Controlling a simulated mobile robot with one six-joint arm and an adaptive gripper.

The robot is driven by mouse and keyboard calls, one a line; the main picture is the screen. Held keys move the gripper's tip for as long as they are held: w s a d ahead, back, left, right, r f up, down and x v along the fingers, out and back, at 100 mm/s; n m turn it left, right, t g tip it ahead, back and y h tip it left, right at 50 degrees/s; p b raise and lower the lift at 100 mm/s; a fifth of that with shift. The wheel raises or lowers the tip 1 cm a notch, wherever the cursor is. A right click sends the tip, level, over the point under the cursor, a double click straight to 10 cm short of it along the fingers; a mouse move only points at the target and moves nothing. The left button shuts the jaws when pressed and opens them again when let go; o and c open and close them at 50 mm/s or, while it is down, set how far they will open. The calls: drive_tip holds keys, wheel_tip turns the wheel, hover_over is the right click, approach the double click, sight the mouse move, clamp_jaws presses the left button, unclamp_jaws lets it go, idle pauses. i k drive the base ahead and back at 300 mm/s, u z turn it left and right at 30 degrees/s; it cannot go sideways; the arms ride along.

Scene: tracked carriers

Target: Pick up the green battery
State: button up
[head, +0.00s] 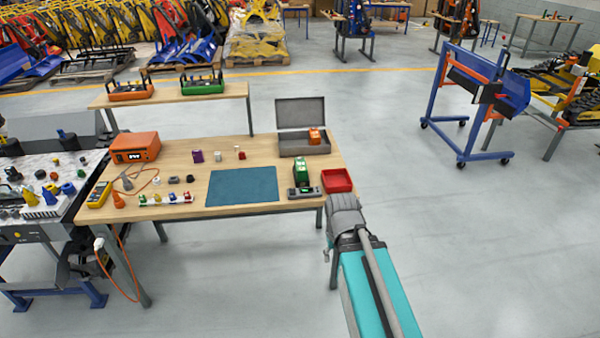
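The green battery (302,171) is a small green and dark block near the right end of the wooden workbench (240,152). It stands just behind a flat dark grey device (303,193), and I cannot tell whether the two touch. The red bin is to its right and the teal mat to its left. My arm comes in from the lower right, and its grey wrist part shows at the bench's front right corner, in front of and to the right of the battery. My gripper's fingers cannot be made out.
A red bin (337,181) sits at the right edge. An open grey case (290,148) with an orange block (315,136) stands behind. The teal mat (242,186) is bare. An orange unit (135,147), a yellow meter (99,194) and several small parts fill the left.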

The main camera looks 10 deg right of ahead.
sight(301, 168)
drive_tip(key=u, duration=0.1)
drive_tip(key=i, duration=1)
drive_tip(key=z, duration=0.05)
